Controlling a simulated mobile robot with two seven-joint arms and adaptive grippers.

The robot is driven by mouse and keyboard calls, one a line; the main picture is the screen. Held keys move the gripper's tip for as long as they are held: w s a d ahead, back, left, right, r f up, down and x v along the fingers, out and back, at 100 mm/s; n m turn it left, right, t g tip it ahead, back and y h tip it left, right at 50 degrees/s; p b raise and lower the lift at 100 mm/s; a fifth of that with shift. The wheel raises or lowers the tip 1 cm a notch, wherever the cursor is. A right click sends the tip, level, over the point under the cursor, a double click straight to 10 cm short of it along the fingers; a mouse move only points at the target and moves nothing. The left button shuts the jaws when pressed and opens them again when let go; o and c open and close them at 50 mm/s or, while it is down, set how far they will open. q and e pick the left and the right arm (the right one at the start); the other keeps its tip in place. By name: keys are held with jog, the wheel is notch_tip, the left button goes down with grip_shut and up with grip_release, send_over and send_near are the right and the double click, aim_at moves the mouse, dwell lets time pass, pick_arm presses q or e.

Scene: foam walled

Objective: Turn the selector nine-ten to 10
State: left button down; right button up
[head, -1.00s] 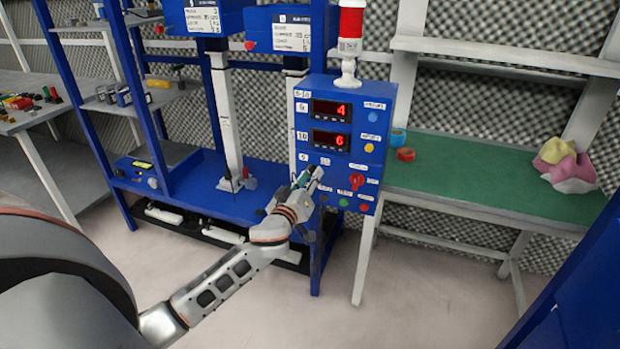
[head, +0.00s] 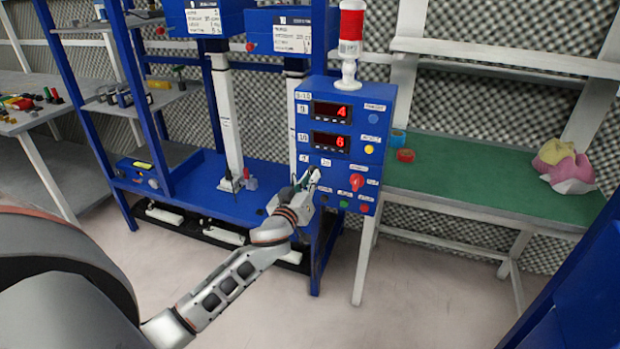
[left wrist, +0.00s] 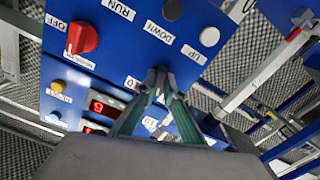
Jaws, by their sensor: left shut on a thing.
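The blue control panel (head: 345,110) stands on the right side of the blue frame. My left gripper (head: 312,177) is at the panel's lower left, below the small labels for 9 and 10. In the left wrist view its fingers (left wrist: 158,78) come together at the panel face, shut on a small dark part where the selector nine-ten sits. The fingers hide most of the selector, so I cannot tell which way it points. My right gripper is not in view.
Two red displays (head: 332,110) read 4 and 6. Green and red buttons lie below. A green-topped table (head: 460,180) stands to the right.

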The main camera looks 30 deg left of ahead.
pick_arm(q)
jog(key=shift+a+m+p, duration=0.1)
jog(key=shift+m+p, duration=1.25)
jog(key=shift+m, duration=3.45)
jog(key=c, duration=2.1)
grip_release()
jog(key=shift+c, duration=0.2)
jog(key=v, duration=1.2)
